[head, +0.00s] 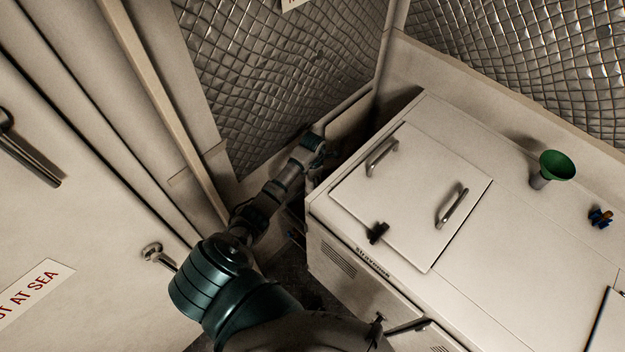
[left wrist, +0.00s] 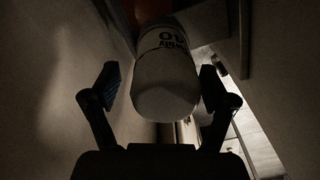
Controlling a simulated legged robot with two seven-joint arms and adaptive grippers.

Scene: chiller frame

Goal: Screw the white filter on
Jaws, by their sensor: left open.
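The white filter (left wrist: 165,75) shows in the left wrist view as a rounded cylinder with dark lettering, its rounded end toward me. Its far end meets an orange-red part (left wrist: 152,12); I cannot tell whether it is seated there. My left gripper (left wrist: 160,85) is open, with one finger on each side of the filter and a gap at both sides. In the head view my left arm reaches down behind the white chiller cabinet, where the left gripper (head: 312,150) is mostly hidden. The filter does not show in the head view. My right gripper is not in view.
The white cabinet (head: 540,290) has a lid (head: 410,195) with two handles and a black latch. A green funnel (head: 557,165) stands on its top. A white door (head: 60,230) is at left and quilted padding (head: 290,70) behind. The gap around my arm is narrow.

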